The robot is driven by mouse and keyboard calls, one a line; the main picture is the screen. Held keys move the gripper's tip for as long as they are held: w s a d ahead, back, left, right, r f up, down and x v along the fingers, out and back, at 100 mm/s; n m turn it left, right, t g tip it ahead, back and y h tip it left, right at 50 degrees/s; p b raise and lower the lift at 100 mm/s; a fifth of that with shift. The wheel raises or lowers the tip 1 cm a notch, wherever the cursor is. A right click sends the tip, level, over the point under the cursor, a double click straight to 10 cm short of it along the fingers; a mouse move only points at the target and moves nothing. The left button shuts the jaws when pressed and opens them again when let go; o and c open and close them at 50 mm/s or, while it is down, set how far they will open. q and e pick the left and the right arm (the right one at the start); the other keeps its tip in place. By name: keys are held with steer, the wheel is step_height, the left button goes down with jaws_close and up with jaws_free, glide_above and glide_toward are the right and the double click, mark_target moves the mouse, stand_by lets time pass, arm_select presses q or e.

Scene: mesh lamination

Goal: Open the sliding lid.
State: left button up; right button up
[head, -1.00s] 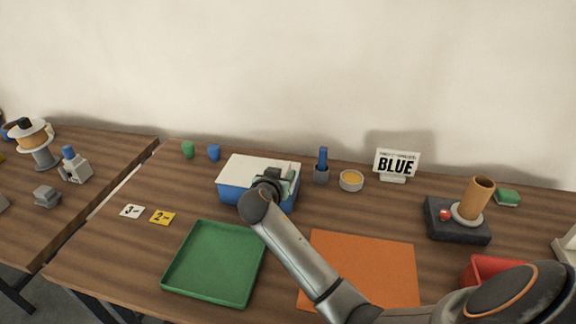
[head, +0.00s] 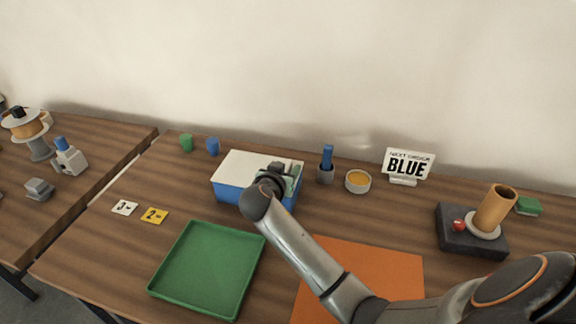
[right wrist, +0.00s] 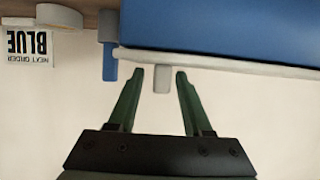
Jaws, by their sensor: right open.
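The blue box (head: 228,193) stands at the back middle of the table, with its white sliding lid (head: 250,163) lying over the top. My right gripper (head: 285,172) is over the right part of the lid and hides some of it. In the right wrist view, the blue box (right wrist: 225,25) and the pale lid edge (right wrist: 230,66) appear upside down. A small grey lid handle (right wrist: 161,80) sticks out between the fingertips of my open right gripper (right wrist: 160,73), with a gap on each side. My left gripper is not in view.
A blue marker in a holder (head: 326,168), an orange-filled bowl (head: 358,182) and a BLUE sign (head: 408,166) stand right of the box. A green tray (head: 207,270) and an orange mat (head: 385,268) lie in front. Green and blue small pieces stand behind left.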

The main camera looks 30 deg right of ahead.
stand_by(0.3)
jaws_close()
stand_by(1.3)
